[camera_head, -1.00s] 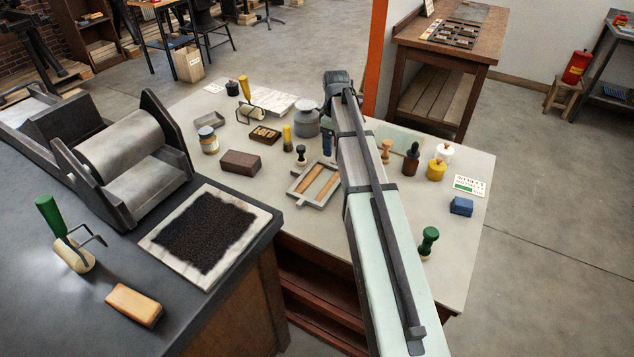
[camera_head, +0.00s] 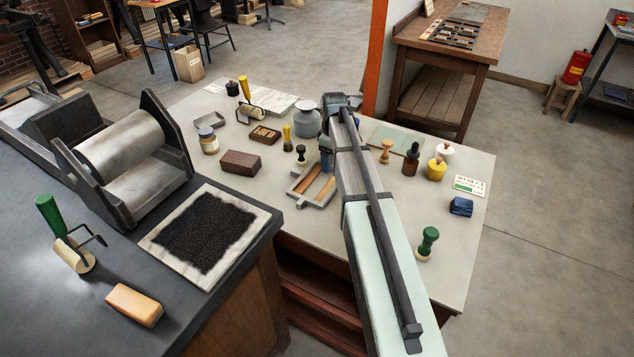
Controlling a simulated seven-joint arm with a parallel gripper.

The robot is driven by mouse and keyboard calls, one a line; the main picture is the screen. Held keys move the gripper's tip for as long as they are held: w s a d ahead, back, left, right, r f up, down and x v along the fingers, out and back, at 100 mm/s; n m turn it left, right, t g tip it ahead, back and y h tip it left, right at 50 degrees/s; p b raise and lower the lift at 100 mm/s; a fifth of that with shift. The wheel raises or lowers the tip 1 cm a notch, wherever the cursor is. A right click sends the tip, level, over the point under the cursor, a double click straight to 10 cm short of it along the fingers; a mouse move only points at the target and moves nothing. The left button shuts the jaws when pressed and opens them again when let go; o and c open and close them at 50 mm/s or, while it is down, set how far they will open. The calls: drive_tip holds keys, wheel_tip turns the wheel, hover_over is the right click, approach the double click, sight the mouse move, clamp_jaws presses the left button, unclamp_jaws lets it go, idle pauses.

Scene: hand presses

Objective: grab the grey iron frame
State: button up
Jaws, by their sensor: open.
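The grey iron frame (camera_head: 298,196) lies flat on the pale tabletop near its front edge, with wooden strips inside it. Its right end is partly hidden behind my arm. My gripper (camera_head: 326,169) points down from the wrist, over or just behind the frame's far right corner. It is small and partly covered by my arm; the jaws are open, with nothing seen held. I cannot tell whether the fingers touch the frame.
A small black-knobbed stamp (camera_head: 301,155) stands close behind the frame, left of my gripper. A wooden-handled stamp (camera_head: 387,151) is right of my arm.

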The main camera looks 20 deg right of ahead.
clamp_jaws()
idle(0.5)
drive_tip(key=shift+r, duration=0.1)
